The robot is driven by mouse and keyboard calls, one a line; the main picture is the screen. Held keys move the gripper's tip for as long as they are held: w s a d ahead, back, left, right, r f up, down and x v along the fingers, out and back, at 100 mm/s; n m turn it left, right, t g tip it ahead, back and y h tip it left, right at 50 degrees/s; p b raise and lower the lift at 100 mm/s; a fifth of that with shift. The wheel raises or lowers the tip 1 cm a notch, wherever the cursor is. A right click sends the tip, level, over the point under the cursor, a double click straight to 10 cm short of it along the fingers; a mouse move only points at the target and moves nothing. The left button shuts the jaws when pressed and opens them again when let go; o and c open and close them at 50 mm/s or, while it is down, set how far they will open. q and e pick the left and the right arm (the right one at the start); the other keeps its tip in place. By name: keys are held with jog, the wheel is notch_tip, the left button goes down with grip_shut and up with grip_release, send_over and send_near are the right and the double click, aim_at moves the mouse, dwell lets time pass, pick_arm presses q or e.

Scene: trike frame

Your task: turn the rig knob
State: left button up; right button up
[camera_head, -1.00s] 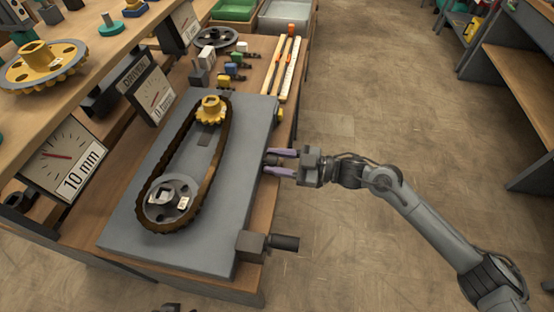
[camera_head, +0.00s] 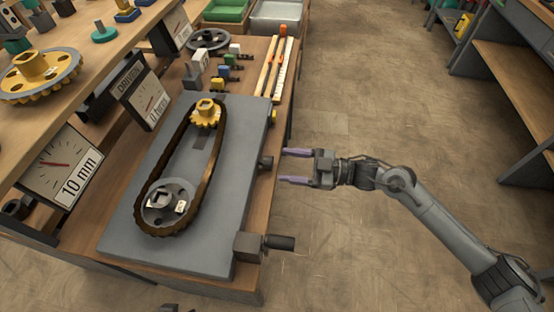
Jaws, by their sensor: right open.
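The rig is a grey plate (camera_head: 222,215) with a brown chain (camera_head: 211,180) looped around a yellow sprocket (camera_head: 205,113) at the far end and a grey wheel (camera_head: 167,204) at the near end. A small dark knob (camera_head: 266,162) sticks out of the plate's right side. My right gripper (camera_head: 284,166) is open and empty, just right of this knob, with its two purple fingers spread and pointing at it. A grey block with a dark cylindrical handle (camera_head: 280,242) sits at the plate's near right corner. I do not see my left gripper clearly.
Dial gauges (camera_head: 63,167) stand along the left, under a shelf (camera_head: 88,62) with a yellow gear (camera_head: 40,72). Small coloured parts (camera_head: 222,72) and yellow-white strips (camera_head: 276,68) lie at the bench's far end. Open floor (camera_head: 370,120) lies right of the bench.

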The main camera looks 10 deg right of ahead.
jog(key=p+v, duration=0.1)
jog(key=v, duration=0.4)
jog(key=shift+s+d, duration=0.1)
jog(key=shift+d, duration=0.2)
